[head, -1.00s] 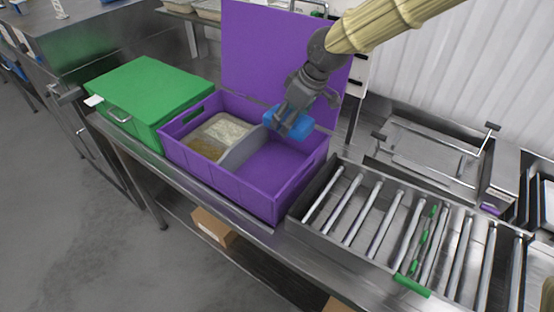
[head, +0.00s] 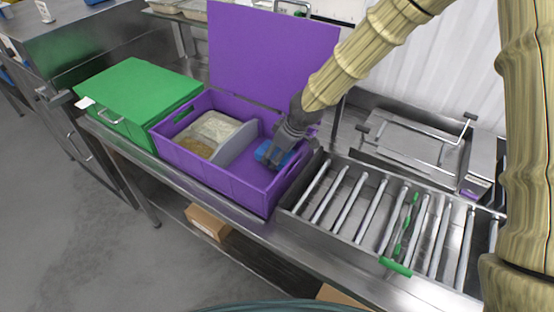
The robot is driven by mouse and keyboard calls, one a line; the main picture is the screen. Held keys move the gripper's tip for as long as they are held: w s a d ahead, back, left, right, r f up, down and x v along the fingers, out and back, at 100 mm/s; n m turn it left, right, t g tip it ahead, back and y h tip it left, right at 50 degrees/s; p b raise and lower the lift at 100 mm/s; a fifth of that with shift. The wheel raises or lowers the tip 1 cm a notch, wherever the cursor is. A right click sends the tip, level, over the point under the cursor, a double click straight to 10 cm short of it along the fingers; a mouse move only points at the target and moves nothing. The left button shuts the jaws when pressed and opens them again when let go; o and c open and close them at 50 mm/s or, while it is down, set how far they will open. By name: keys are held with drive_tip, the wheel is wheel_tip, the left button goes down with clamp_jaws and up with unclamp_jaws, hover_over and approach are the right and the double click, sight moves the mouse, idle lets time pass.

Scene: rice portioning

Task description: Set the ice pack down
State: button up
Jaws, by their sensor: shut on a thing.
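The blue ice pack (head: 264,152) is in the right compartment of the open purple box (head: 218,182). My gripper (head: 274,156) is shut on the ice pack and reaches down into that compartment from above. My gripper's fingers hide part of the pack. I cannot tell whether the pack touches the box floor. A grey divider (head: 236,146) stands to the left of the pack.
The box's left compartment holds a tray of food (head: 214,127). The purple lid (head: 270,50) stands open behind. A closed green box (head: 135,92) is on the left. A roller conveyor (head: 375,215) lies to the right, with a green-handled item (head: 396,266) on it.

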drive_tip(key=shift+f, duration=1.55)
drive_tip(key=shift+f, duration=0.1)
drive_tip(key=o, duration=1.2)
drive_tip(key=shift+o, duration=0.2)
drive_tip(key=shift+b+v, duration=0.9)
drive_tip(key=shift+v, duration=5.2)
drive_tip(key=shift+a, duration=0.1)
